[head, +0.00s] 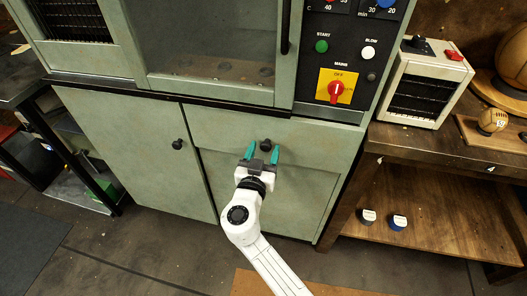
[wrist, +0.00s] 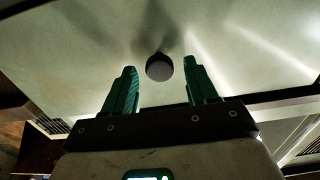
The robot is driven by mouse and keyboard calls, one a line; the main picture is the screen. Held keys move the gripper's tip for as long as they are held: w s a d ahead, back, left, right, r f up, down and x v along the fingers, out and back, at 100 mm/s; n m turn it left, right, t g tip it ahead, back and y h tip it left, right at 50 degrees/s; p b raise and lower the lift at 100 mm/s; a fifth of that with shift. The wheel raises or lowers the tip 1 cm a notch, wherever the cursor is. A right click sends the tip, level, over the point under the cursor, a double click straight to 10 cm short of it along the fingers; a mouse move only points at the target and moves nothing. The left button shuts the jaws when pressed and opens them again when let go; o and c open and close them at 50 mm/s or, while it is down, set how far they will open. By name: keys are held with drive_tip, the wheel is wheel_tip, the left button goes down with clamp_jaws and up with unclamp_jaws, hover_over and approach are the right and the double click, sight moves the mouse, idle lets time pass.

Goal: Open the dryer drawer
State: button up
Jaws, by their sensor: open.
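The dryer drawer (head: 320,142) is the wide pale green panel below the oven-like chamber, and it looks closed. Its small dark round knob (head: 266,144) also shows in the wrist view (wrist: 159,67). My gripper (head: 262,152) is open in front of the drawer, with its teal fingers pointing at it. In the wrist view the knob appears between the fingertips, nearer the right one, with a gap visible on each side. Whether the fingertips reach past the knob is hard to tell.
A cupboard door (head: 135,150) with its own dark knob (head: 178,144) is left of the drawer. A control panel (head: 345,60) with a red switch is above. A wooden bench (head: 440,150) with a small heater-like box (head: 425,88) stands right. The floor in front is mostly clear.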

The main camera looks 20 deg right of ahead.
clamp_jaws()
idle(0.5)
